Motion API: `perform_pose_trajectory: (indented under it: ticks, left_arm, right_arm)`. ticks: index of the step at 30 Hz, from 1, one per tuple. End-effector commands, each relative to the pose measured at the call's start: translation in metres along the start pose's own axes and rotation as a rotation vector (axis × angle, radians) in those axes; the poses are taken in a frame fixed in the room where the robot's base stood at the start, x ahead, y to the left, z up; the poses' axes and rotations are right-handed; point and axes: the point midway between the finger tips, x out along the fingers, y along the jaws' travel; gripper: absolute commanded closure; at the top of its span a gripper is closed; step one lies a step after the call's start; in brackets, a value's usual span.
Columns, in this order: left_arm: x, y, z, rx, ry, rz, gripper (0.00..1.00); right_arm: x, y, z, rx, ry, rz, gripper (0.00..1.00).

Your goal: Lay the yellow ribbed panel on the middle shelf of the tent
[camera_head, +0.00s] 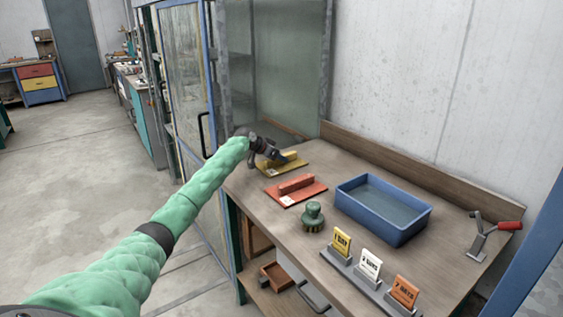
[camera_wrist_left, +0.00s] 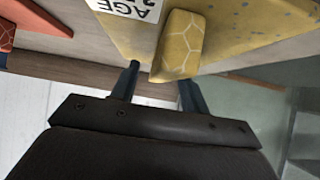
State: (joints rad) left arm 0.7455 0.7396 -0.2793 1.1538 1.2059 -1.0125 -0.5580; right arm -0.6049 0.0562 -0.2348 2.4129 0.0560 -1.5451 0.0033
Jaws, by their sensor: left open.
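The yellow ribbed panel (camera_head: 292,167) lies flat at the far end of the wooden bench, with one raised rib on top. In the left wrist view the panel (camera_wrist_left: 245,30) fills the top, with a white label and its rib (camera_wrist_left: 180,45) in the middle. My left gripper (camera_head: 277,157) is over the panel at the rib. In the wrist view its fingers (camera_wrist_left: 157,85) are open, one on each side of the rib's end; I cannot tell whether they touch it. A blue-framed clear enclosure (camera_head: 188,75), possibly the tent, stands beyond the bench; its middle shelf is not discernible. My right gripper is not in view.
An orange ribbed panel (camera_head: 312,193) lies just nearer on the bench (camera_head: 278,232). A green brush (camera_head: 313,217), a blue tray (camera_head: 410,233), several standing cards (camera_head: 370,264) and a red-handled tool (camera_head: 490,232) occupy the rest. The floor at left (camera_head: 90,170) is clear.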

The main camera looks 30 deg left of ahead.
Motion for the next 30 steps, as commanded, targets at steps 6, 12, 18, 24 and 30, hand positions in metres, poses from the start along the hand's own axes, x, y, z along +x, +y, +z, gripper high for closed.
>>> perform_pose_trajectory:
  ticks: [6,12,18,24,30]
  left_arm:
    - [0.017,-0.001,0.0,-0.001,0.001,-0.001,0.55]
    - [0.018,-0.001,0.0,0.0,0.0,-0.001,0.55]
    - [0.017,-0.001,0.0,0.0,0.0,-0.001,0.9]
    - [0.017,-0.001,0.0,0.0,0.0,-0.001,1.0]
    - [0.016,-0.001,-0.002,0.0,0.003,-0.002,1.0]
  right_arm:
    - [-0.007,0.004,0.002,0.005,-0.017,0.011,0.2]
    - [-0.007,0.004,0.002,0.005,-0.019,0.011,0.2]
    - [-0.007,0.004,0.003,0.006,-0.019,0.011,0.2]
    - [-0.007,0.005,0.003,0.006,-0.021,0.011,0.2]
    - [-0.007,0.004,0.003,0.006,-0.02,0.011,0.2]
